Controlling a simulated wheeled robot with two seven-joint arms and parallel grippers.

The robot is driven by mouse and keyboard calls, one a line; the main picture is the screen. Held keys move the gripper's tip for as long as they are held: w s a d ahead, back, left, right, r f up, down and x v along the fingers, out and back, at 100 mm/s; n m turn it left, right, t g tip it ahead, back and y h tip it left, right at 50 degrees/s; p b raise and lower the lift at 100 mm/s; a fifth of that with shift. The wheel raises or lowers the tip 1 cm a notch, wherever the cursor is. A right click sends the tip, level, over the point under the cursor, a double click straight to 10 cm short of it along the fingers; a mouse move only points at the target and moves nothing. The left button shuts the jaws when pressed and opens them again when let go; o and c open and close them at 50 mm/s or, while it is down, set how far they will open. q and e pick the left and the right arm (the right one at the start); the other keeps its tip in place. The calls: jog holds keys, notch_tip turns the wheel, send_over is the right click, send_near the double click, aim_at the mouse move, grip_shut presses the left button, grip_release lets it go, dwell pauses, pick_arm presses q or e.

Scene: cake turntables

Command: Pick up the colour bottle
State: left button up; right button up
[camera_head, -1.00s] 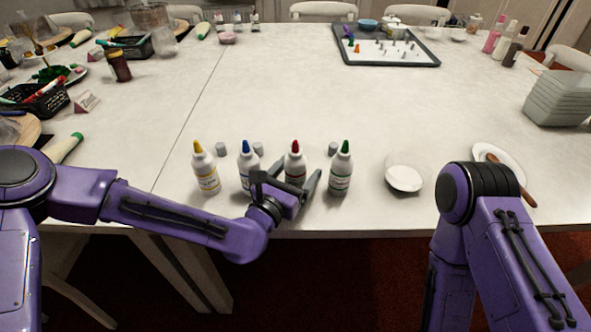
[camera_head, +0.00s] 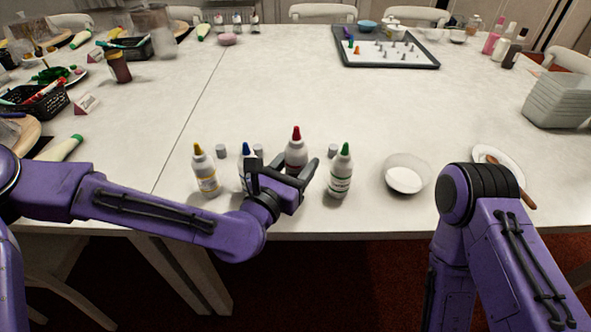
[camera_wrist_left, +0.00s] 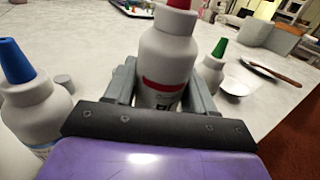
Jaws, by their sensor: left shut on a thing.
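Several white colour bottles stand in a row near the table's front edge. They are a yellow-tipped bottle (camera_head: 205,172), a blue-tipped bottle (camera_head: 245,160), a red-tipped bottle (camera_head: 296,152) and a green-tipped bottle (camera_head: 341,172). My left gripper (camera_head: 291,178) is shut on the red-tipped bottle, which also shows between the fingers in the left wrist view (camera_wrist_left: 165,60). That bottle is upright and its lower part is hidden behind the gripper. It appears slightly raised. The blue-tipped bottle is partly hidden by my gripper. My right gripper is not visible; only my right arm shows.
Small grey caps (camera_head: 333,151) lie behind the bottles. A bowl of white stuff (camera_head: 405,179) and a plate with a brown-handled tool (camera_head: 487,153) stand to the right. A dark-rimmed tray (camera_head: 385,63) lies at the back. The middle of the table (camera_head: 290,95) is clear.

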pick_arm(q)
jog(key=s+d+r+p, duration=0.1)
jog(key=s+r+p, duration=0.7)
jog(key=s+p, duration=0.2)
jog(key=shift+s+d, duration=0.2)
jog(key=shift+s, duration=0.2)
jog(key=shift+s+p, duration=0.65)
jog(key=shift+p, duration=0.15)
jog(key=shift+f, duration=0.15)
